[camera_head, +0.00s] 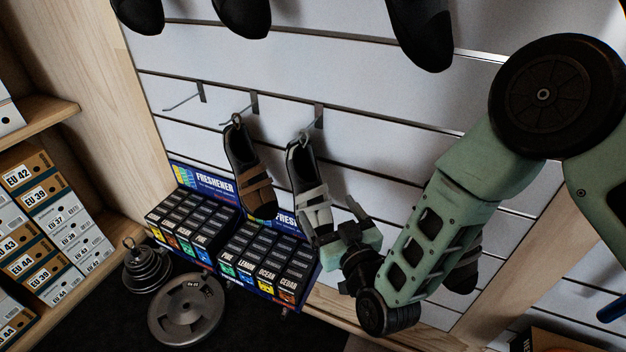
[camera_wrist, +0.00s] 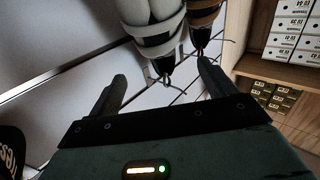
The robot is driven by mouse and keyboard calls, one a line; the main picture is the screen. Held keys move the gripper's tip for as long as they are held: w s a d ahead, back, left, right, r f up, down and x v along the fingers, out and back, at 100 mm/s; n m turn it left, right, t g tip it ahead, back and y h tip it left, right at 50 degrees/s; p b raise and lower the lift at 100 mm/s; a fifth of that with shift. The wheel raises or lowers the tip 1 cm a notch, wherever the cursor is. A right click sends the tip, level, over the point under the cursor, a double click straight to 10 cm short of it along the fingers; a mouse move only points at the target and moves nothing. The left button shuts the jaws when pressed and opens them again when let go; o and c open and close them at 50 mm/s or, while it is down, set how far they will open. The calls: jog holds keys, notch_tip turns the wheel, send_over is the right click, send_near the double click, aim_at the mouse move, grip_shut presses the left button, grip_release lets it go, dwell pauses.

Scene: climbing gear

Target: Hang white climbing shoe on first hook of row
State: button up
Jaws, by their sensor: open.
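The white climbing shoe (camera_head: 313,195) hangs by its heel loop on a hook (camera_head: 318,115), toe down, right of a brown shoe (camera_head: 247,170) on the neighbouring hook (camera_head: 254,102). The leftmost hook (camera_head: 190,97) of this row is empty. My gripper (camera_head: 340,222) is beside the white shoe's lower end, its jaws partly hidden. In the wrist view, the open fingers (camera_wrist: 163,85) stand left and right, with nothing gripped. The white shoe (camera_wrist: 153,30) and its hook (camera_wrist: 163,78) appear beyond them, and the brown shoe (camera_wrist: 204,14) is to the right.
Display boxes of freshener (camera_head: 265,262) stand just below the hanging shoes. Dark shoes (camera_head: 420,30) hang above; another shoe (camera_head: 465,272) is partly behind my arm. Weight plates (camera_head: 187,308) lie on the floor. Shelves of shoe boxes (camera_head: 45,225) stand at left.

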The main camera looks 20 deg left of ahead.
aim_at(294, 173)
jog(key=p+x, duration=0.2)
jog(key=x, duration=1.1)
jog(key=shift+w+a, duration=0.15)
jog(key=shift+w, duration=0.05)
jog(key=c, duration=1.2)
jog(key=shift+s+r+p, duration=0.2)
jog(key=shift+r+p, duration=0.1)
jog(key=shift+r, duration=0.4)
jog(key=shift+s, duration=0.2)
jog(key=shift+s+a+r, duration=0.15)
jog(key=shift+s, duration=1.45)
jog(key=shift+s, duration=0.15)
jog(key=s, duration=0.3)
jog(key=shift+a, duration=0.15)
